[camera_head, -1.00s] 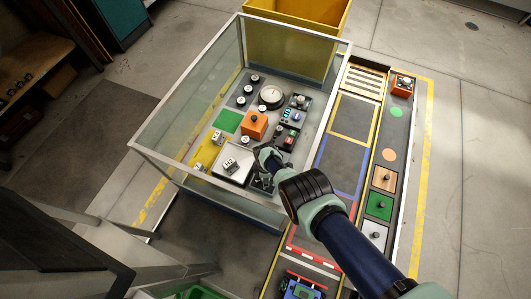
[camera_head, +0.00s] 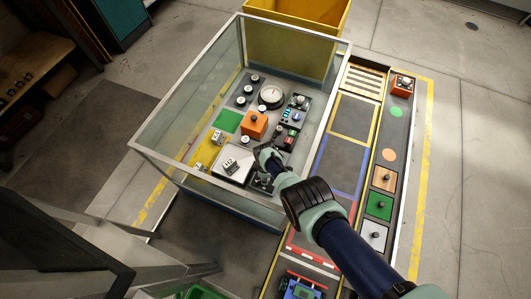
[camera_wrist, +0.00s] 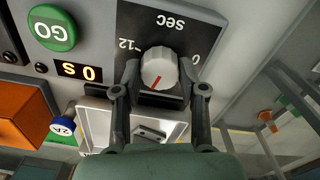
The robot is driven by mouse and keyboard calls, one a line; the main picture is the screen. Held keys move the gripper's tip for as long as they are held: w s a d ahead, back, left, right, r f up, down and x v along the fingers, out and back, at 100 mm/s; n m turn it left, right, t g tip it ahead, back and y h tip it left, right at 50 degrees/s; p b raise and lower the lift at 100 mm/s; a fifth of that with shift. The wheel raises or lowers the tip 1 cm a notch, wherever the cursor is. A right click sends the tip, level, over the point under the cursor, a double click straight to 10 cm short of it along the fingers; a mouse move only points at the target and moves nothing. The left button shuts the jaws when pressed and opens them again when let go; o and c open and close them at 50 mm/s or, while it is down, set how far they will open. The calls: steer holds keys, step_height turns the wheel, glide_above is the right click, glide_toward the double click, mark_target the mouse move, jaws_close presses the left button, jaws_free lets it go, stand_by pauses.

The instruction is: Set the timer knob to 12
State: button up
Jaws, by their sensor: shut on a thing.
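The timer knob (camera_wrist: 158,66) is a light grey ribbed knob on a dark panel marked "sec", seen upside down in the wrist view. Its red pointer aims toward the bottom of the picture, slightly left, away from both visible marks. The "12" mark (camera_wrist: 124,43) is at its upper left and a "0" mark (camera_wrist: 195,59) at its right. My gripper (camera_wrist: 160,78) is shut on the knob, one finger on each side. In the head view my gripper (camera_head: 266,155) is at the bench panel and the knob cannot be made out.
A green GO button (camera_wrist: 52,28) and a small display (camera_wrist: 78,71) sit left of the knob in the wrist view. An orange box (camera_head: 254,124) stands close by. Clear walls (camera_head: 185,88) surround the bench, and a yellow bin (camera_head: 300,35) stands behind.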

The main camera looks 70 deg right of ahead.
steer(key=m, duration=0.3)
steer(key=shift+f, duration=0.1)
steer(key=shift+m+b, duration=0.35)
steer(key=shift+m, duration=1.65)
steer(key=o, duration=1.1)
steer(key=shift+o, duration=0.2)
steer(key=shift+r, duration=0.4)
step_height(320, 180, up, 11)
steer(key=shift+r, duration=0.15)
